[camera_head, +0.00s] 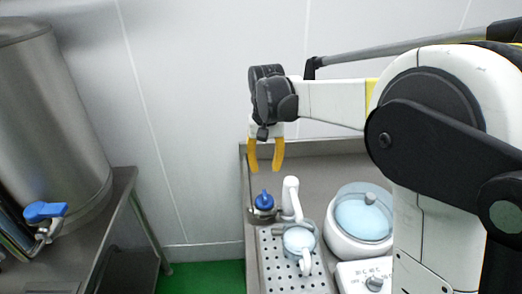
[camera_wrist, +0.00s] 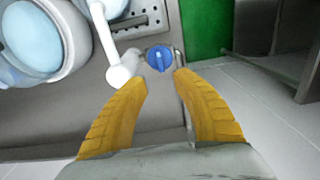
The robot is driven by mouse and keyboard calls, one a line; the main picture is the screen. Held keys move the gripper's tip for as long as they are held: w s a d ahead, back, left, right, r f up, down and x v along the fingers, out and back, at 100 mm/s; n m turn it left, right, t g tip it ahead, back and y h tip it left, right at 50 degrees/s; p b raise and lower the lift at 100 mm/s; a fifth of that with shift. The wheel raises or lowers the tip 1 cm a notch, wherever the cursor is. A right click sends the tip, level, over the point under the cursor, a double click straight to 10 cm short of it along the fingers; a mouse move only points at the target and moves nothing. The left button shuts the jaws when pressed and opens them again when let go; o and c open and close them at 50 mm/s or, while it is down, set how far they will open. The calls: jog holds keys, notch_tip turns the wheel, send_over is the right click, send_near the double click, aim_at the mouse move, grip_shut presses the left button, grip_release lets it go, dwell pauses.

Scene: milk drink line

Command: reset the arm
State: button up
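My gripper (camera_head: 265,156) hangs from the raised arm with its two yellow fingers pointing down. It is open, with a clear gap between the fingertips and nothing held. Below it is a blue-topped knob (camera_head: 264,200) at the back of the perforated drain tray (camera_head: 275,268). In the wrist view the gripper (camera_wrist: 161,82) has its fingers spread, and the blue knob (camera_wrist: 159,58) shows just beyond the gap. It looks apart from the fingers.
A white spout (camera_head: 291,194) and a cup with a handle (camera_head: 299,240) stand close by the knob. A round clear-lidded white machine (camera_head: 361,222) is to their right. A steel tank (camera_head: 50,115) with a blue tap (camera_head: 45,211) stands left. Green floor (camera_head: 205,277) lies between the counters.

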jog(key=s+d+r+t, duration=0.1)
jog(key=s+d+t, duration=0.2)
jog(key=s, duration=0.9)
jog(key=s+d+r+t, duration=0.1)
jog(key=s+d+t, duration=0.3)
jog(key=s+d, duration=0.5)
jog(key=s, duration=0.2)
jog(key=shift+s, duration=0.4)
jog(key=shift+r, duration=0.15)
